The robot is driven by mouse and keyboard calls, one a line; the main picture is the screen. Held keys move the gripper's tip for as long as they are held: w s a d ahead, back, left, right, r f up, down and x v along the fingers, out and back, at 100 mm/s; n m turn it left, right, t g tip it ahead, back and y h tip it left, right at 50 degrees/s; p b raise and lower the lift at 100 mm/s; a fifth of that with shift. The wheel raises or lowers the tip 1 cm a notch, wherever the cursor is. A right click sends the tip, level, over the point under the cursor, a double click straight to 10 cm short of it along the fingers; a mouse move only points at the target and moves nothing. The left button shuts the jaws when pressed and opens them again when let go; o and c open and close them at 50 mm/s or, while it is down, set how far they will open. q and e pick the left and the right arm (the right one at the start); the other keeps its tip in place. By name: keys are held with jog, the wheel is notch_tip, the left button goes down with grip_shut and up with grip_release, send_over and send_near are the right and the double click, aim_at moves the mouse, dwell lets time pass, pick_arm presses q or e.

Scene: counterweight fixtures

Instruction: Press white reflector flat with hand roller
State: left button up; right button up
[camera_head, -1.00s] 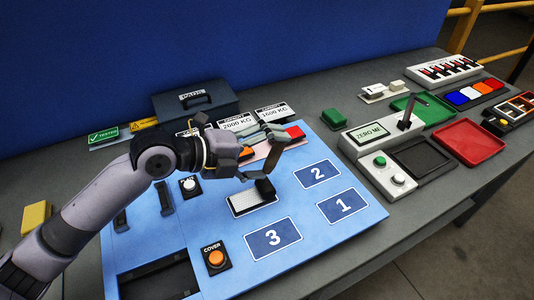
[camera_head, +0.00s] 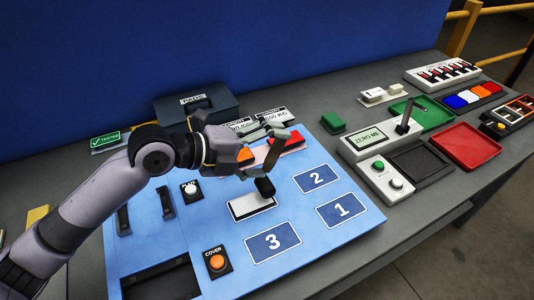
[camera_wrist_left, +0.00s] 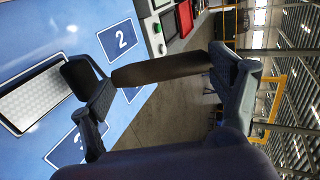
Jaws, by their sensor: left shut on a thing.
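The white reflector (camera_head: 254,206) is a pale, mesh-patterned rectangle on the blue board (camera_head: 190,222), left of the numbered pads. It also shows at the left of the left wrist view (camera_wrist_left: 36,97). The hand roller has a black roller head (camera_head: 265,187) at the reflector's upper right end and a dark handle (camera_wrist_left: 160,69). My left gripper (camera_head: 264,153) is shut on the handle, above the board. In the left wrist view the head overlaps the reflector's near end; I cannot tell whether they touch. My right gripper is not in view.
Pads 1 (camera_head: 342,211), 2 (camera_head: 316,178) and 3 (camera_head: 272,243) lie flat on the board. An orange COVER button (camera_head: 216,261) stands at the front. A red block (camera_head: 288,140) sits behind my gripper. A display console (camera_head: 368,137) and red tray (camera_head: 466,146) stand right.

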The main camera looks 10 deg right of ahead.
pick_arm(q)
jog(key=shift+r+p, duration=1.15)
jog(key=shift+r, duration=1.05)
